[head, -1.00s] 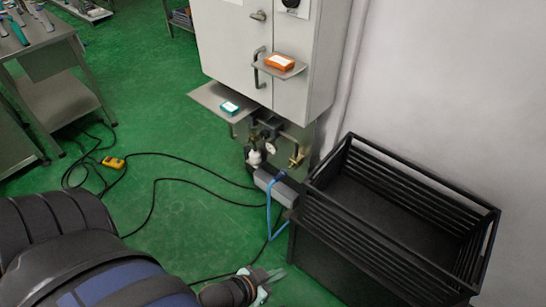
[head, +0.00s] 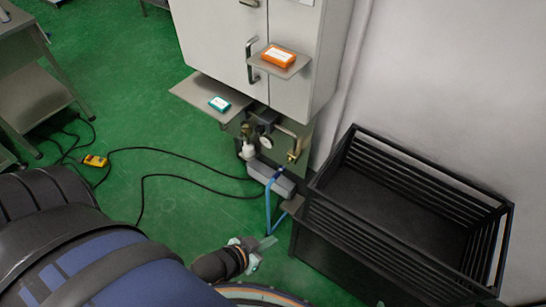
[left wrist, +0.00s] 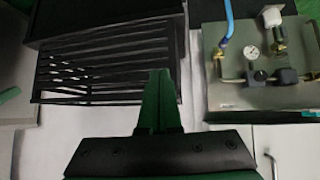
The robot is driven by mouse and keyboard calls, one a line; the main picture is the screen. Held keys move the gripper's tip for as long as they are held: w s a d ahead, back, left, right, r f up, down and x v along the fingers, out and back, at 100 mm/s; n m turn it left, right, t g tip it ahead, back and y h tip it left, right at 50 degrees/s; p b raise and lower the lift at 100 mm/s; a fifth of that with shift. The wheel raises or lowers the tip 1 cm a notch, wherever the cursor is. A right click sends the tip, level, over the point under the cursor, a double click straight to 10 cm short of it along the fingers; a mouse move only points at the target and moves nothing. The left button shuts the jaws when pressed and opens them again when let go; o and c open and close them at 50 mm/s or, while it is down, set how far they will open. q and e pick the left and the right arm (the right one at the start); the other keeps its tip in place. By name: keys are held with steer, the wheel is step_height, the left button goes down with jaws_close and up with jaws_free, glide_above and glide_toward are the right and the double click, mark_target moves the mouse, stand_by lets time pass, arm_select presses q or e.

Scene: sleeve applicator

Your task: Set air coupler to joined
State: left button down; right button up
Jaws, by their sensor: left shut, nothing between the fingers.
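The air panel (head: 283,132) is under the white cabinet, with a round gauge (head: 266,142), a white bowl (head: 248,151) and brass pipework. A blue hose (head: 268,205) runs from the panel toward the floor. In the left wrist view, the blue hose (left wrist: 229,18) ends beside a brass fitting (left wrist: 219,58) on the panel (left wrist: 240,97); I cannot tell whether the coupler there is joined or apart. My left gripper (head: 267,243) is shut and empty, below and in front of the panel, apart from it. Its fingers (left wrist: 160,95) also show in the left wrist view. My right gripper is out of view.
A black slatted crate (head: 330,205) stands right of the panel, close to my left gripper. A shelf (head: 190,88) with a teal box (head: 219,103) and a ledge with an orange box (head: 278,56) jut from the cabinet. Black cables and a yellow box (head: 95,161) lie on the green floor.

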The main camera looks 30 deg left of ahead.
arm_select(q)
steer(key=shift+d, duration=0.1)
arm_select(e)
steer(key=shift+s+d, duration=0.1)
arm_select(q)
steer(key=w+a+f+m+t+b, duration=0.1)
steer(key=w+a+f+m+b, duration=0.5)
steer(key=w+f+m+b, duration=0.8)
steer(key=w+a+m+b, duration=0.2)
steer(key=a+m+b, duration=0.3)
steer(key=m, duration=0.5)
steer(key=w+a+m+t+y+b, duration=0.1)
steer(key=w+a+m+b, duration=0.2)
steer(key=m, duration=0.8)
steer(key=shift+w+a+r+t+y+b, duration=0.25)
steer(key=shift+a+t+y+b, duration=0.05)
steer(key=shift+a+b, duration=0.9)
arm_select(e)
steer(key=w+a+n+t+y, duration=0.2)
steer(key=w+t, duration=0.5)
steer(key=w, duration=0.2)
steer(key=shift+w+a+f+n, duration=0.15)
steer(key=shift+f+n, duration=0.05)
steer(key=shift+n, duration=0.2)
